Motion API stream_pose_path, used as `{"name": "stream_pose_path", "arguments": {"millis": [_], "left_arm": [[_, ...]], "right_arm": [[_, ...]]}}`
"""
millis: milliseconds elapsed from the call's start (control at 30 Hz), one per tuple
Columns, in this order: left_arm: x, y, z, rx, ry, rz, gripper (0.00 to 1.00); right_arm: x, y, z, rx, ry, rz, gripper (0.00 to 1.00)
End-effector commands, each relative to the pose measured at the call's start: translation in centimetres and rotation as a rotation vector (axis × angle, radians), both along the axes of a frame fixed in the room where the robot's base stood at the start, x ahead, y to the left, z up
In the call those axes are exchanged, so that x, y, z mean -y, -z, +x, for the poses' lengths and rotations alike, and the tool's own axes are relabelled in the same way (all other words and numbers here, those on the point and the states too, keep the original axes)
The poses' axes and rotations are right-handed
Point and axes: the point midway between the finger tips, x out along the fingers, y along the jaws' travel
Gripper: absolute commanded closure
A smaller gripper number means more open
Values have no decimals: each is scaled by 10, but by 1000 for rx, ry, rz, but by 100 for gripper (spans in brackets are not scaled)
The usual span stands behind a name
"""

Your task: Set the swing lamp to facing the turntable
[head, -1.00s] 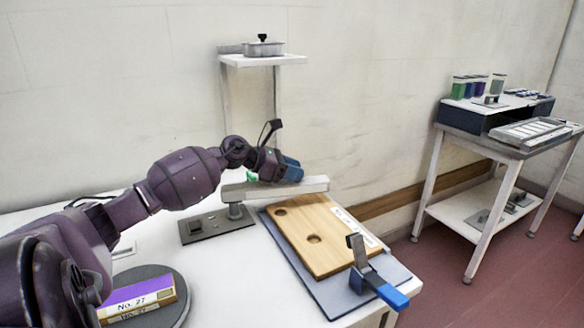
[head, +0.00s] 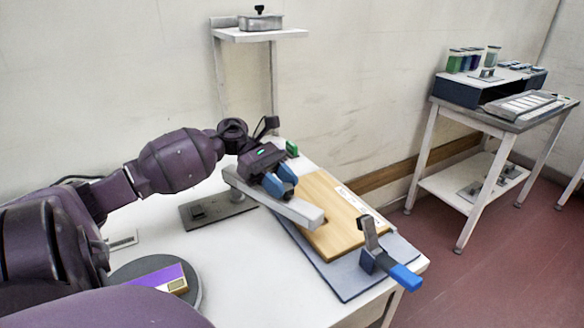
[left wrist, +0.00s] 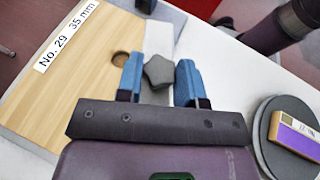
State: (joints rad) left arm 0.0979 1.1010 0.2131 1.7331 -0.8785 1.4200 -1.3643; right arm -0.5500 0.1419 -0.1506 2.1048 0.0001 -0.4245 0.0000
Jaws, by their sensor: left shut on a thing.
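The swing lamp (head: 301,213) is a pale grey bar on a post above a grey base plate (head: 198,212). Its free end points to the front right, over the wooden board. My left gripper (head: 281,179) has its blue fingers shut on the lamp's grey star-shaped knob (left wrist: 157,72), which shows between them in the left wrist view. The turntable (head: 195,292) is a dark grey disc at the front left, with a purple-labelled block (head: 160,279) on it. My arm hides part of it. My right gripper is out of view.
A wooden board (head: 336,240) lies on a blue-grey mat (head: 340,287), with a blue-handled clamp (head: 388,265) at its near corner. A wall shelf (head: 258,35) holds a lidded tin. The white table (head: 240,285) is clear between turntable and mat.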

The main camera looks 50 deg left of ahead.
Motion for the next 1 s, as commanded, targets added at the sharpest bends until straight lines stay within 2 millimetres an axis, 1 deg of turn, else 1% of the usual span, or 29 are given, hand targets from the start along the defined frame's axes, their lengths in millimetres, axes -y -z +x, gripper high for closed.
{"name": "stream_pose_path", "arguments": {"millis": [100,200,400,633,1000], "left_arm": [[1,2,-16,-3,95,3,100],[1,2,-27,-3,168,4,100],[0,2,-45,-3,276,3,100],[-2,1,-55,-3,342,4,100],[-2,1,-58,-3,359,5,100]], "right_arm": [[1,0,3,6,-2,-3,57],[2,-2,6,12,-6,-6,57],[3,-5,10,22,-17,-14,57],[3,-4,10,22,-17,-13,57],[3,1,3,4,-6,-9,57]]}}
